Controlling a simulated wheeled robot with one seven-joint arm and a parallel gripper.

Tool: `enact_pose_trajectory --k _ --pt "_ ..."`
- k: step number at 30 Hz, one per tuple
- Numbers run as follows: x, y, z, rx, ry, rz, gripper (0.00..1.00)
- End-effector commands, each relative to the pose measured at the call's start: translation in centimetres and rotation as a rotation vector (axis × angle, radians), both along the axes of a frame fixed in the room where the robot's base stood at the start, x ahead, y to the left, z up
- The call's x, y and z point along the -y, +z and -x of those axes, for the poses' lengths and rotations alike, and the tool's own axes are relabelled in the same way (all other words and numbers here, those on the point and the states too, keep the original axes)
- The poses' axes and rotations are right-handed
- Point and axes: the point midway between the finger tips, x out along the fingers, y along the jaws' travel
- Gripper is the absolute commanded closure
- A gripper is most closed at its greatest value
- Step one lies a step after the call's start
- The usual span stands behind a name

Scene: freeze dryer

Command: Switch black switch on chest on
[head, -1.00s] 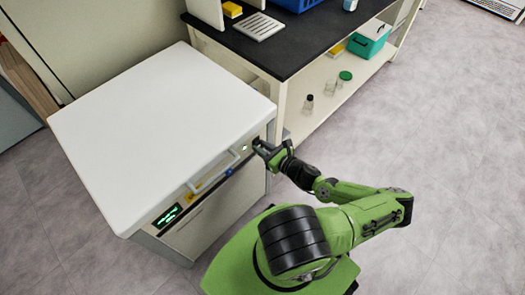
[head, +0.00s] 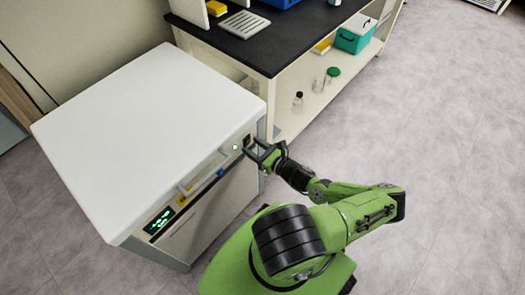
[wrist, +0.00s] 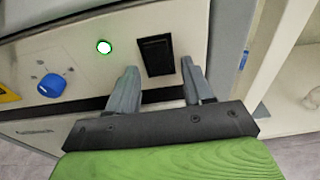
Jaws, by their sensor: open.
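The white chest (head: 150,120) stands at the left in the head view, with its control panel facing my arm. The black switch (wrist: 157,56) is a dark rocker on the panel in the wrist view. It also shows in the head view (head: 247,140). My gripper (wrist: 160,80) is open and empty, its two grey fingers either side of the lower part of the switch in the picture. In the head view my gripper (head: 257,152) is close to the panel's right end. I cannot tell whether the fingers touch the panel. A round light (wrist: 104,47) glows white with a green rim left of the switch.
A blue knob (wrist: 51,85) sits further left on the panel. A handle (head: 205,172) juts from the chest's front, and a green display (head: 159,220) is lit. A black-topped bench (head: 265,48) stands close behind. Open floor lies to the right.

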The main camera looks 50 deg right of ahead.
Motion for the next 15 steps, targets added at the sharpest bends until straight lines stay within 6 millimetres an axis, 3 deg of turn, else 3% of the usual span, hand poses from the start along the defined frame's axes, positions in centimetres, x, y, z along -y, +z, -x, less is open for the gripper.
enact_pose_trajectory --k 15 --pt "0.5 1.9 13.1 -0.004 -0.005 0.002 0.49"
